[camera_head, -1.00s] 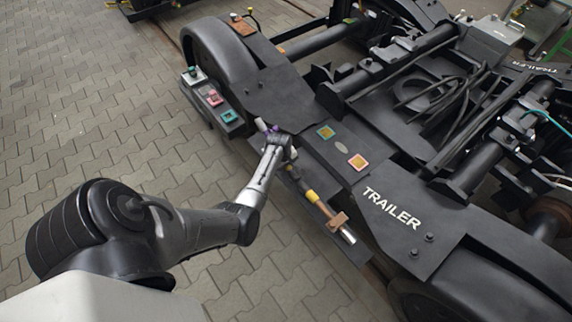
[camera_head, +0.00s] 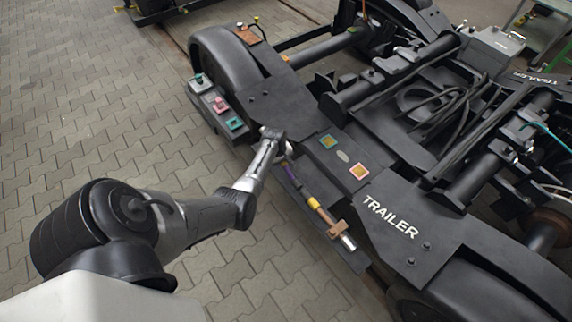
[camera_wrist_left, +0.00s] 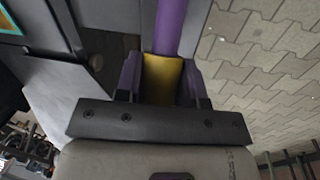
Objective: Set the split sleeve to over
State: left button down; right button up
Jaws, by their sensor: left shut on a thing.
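My left gripper (camera_head: 284,152) is at the upper end of a rod along the near side of the bogie. In the left wrist view its two purple-padded fingers (camera_wrist_left: 161,76) are shut on a yellow piece (camera_wrist_left: 163,78), one finger on each side. A purple bar (camera_wrist_left: 170,25) runs on from that piece. In the head view the rod shows a purple stretch (camera_head: 298,191), a yellow band (camera_head: 314,203), a brown block (camera_head: 338,229) and a silver end (camera_head: 348,242). I cannot tell which part is the split sleeve. My right gripper is not in view.
The black bogie frame (camera_head: 300,98) lies close beside the gripper. A box with coloured buttons (camera_head: 220,108) sits to its left. Open paving (camera_head: 100,110) is at the left.

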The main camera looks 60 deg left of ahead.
pick_arm(q)
jog(key=shift+a, duration=0.1)
jog(key=c, duration=1.1)
grip_release()
jog(key=shift+r, duration=0.1)
jog(key=shift+o, duration=1.4)
jog(key=shift+a, duration=0.2)
jog(key=shift+o, duration=0.5)
jog(key=shift+d, duration=0.15)
notch_tip(320, 180, up, 14)
jog(key=s+p, duration=0.2)
jog(key=p, duration=0.4)
jog(key=shift+s+f+p, duration=0.2)
jog(key=shift+f+p, duration=0.05)
jog(key=shift+p, duration=0.1)
